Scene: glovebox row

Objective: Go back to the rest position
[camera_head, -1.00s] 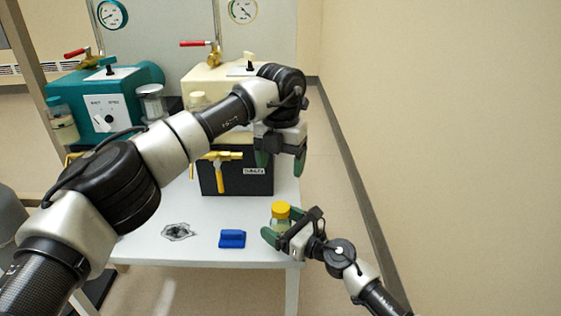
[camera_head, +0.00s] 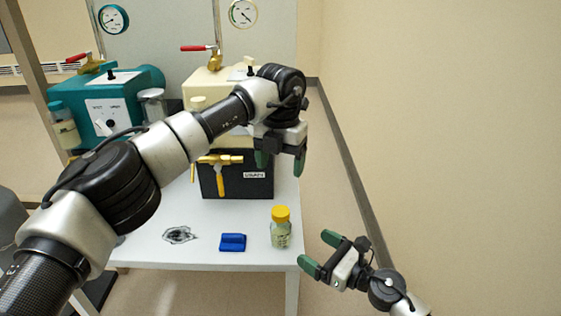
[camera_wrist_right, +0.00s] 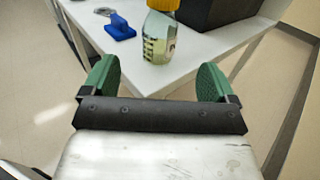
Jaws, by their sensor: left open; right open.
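My left gripper (camera_head: 280,158) is open and empty, high in front of the black box, with its fingers pointing down. My right gripper (camera_head: 319,254) is open and empty, off the table's right front corner. A clear bottle with a yellow cap (camera_head: 281,230) stands upright on the white table near that corner, apart from the right gripper. In the right wrist view the bottle (camera_wrist_right: 158,38) stands beyond the two green fingers, with nothing between them.
A blue block-like holder (camera_head: 232,242) and a dark-patterned flat piece (camera_head: 179,234) lie on the white table (camera_head: 205,257). A black box (camera_head: 245,186), a teal unit (camera_head: 92,93) and a cream unit (camera_head: 200,82) stand behind. The floor on the right is free up to the wall (camera_head: 450,120).

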